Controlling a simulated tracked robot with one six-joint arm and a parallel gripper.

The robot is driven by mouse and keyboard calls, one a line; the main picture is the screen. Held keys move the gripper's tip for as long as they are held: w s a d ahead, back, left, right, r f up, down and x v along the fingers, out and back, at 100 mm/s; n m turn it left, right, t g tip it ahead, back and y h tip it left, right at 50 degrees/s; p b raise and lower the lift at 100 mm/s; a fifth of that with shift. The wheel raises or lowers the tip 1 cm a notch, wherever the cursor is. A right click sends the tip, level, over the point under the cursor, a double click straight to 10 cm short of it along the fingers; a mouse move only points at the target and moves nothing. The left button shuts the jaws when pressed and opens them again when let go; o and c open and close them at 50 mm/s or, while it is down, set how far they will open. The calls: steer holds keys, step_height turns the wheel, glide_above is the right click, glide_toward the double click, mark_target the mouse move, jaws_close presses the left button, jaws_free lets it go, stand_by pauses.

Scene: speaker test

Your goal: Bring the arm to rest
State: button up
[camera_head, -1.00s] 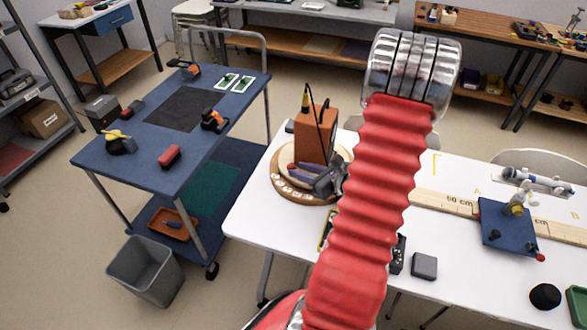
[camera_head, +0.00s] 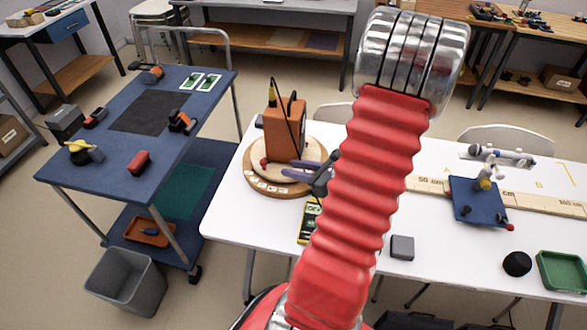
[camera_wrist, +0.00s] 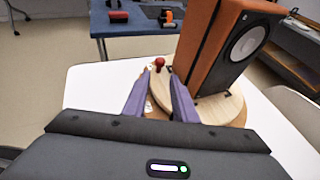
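My arm with its red ribbed sleeve rises through the middle of the head view. My gripper (camera_head: 296,165) is a dark body with two purple fingers, over the right side of a round wooden board on the white table. In the wrist view my gripper (camera_wrist: 159,76) has its fingers apart, with nothing held between them. An orange speaker (camera_head: 284,127) stands upright on the round wooden board (camera_head: 258,187). The speaker (camera_wrist: 222,45) fills the upper right of the wrist view. A red knob (camera_wrist: 159,62) shows just beyond the fingertips; whether they touch it I cannot tell.
A yellow meter (camera_head: 308,222), partly behind my arm, and a grey block (camera_head: 402,247) lie on the white table (camera_head: 232,218). A blue plate (camera_head: 477,205) and green tray (camera_head: 563,270) are at right. A blue cart (camera_head: 202,105) and grey bin (camera_head: 122,282) stand left.

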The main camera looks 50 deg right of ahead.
stand_by(0.4)
steer(key=s+a+r+n+g+y, duration=0.1)
steer(key=s+a+n+g+y, duration=0.15)
steer(key=a+n+g, duration=0.45)
steer(key=s+a+r+n+g+y, duration=0.1)
steer(key=a+n+g+y, duration=0.15)
steer(key=a+n, duration=0.85)
steer(key=w+a+r+n+t+h, duration=0.1)
steer(key=a+r+n+h, duration=0.4)
steer(key=a+r+n, duration=1.3)
steer(key=shift+w+a, duration=0.2)
steer(key=shift+w, duration=0.5)
steer(key=shift+r+t, duration=0.1)
steer(key=shift+t, duration=0.15)
